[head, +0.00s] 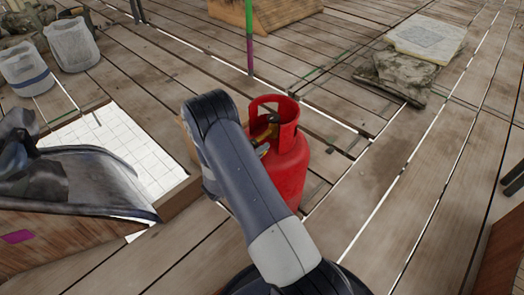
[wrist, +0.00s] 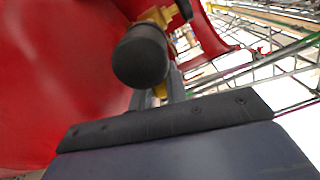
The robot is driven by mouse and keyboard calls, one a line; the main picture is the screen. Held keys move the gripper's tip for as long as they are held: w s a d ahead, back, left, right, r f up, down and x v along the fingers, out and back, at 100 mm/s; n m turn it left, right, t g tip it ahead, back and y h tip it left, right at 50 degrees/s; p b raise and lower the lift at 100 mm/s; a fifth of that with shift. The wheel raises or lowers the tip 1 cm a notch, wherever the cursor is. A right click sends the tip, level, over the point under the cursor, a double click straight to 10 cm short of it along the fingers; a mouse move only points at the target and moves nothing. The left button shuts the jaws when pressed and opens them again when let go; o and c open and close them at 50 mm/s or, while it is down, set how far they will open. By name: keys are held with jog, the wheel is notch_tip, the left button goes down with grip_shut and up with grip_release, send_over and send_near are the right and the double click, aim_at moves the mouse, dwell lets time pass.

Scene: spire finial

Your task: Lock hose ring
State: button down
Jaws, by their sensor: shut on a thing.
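A red gas cylinder (head: 291,168) stands upright on the plank deck, with a cut-out collar (head: 291,107) around its top. In the wrist view the red metal (wrist: 55,70) fills the left side. A brass valve (wrist: 160,16) shows there, with a dark round-ended fitting (wrist: 141,55) in front of it. I cannot tell for sure which part is the hose ring. My gripper (wrist: 165,120) is at the valve and shut on what looks like the dark fitting. The exact contact is hidden. In the head view my arm covers the cylinder's left side and most of the gripper.
White buckets (head: 71,45) stand at the upper left. A white tiled panel (head: 110,145) lies left of my arm. A thin green and purple pole (head: 249,40) rises behind the cylinder. Stone slabs (head: 425,40) lie at the upper right. The deck right of the cylinder is clear.

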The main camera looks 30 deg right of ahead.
jog(key=shift+f, duration=0.1)
jog(key=m+b, duration=0.1)
jog(key=f+m, duration=0.1)
jog(key=m, duration=0.1)
jog(key=shift+w+a+f+b, duration=0.1)
jog(key=shift+w+b, duration=0.1)
jog(key=shift+b, duration=0.15)
jog(key=shift+w+a+f+m+b, duration=0.1)
jog(key=shift+m+b, duration=0.15)
jog(key=shift+m, duration=0.3)
jog(key=shift+w+d+f+m+b, duration=0.1)
jog(key=shift+f+m+b, duration=0.1)
jog(key=shift+m, duration=0.3)
jog(key=shift+w+a+f+m+b, duration=0.1)
jog(key=shift+m+b, duration=0.15)
jog(key=shift+m, duration=0.3)
jog(key=c, duration=1.4)
grip_release()
jog(key=shift+r, duration=0.15)
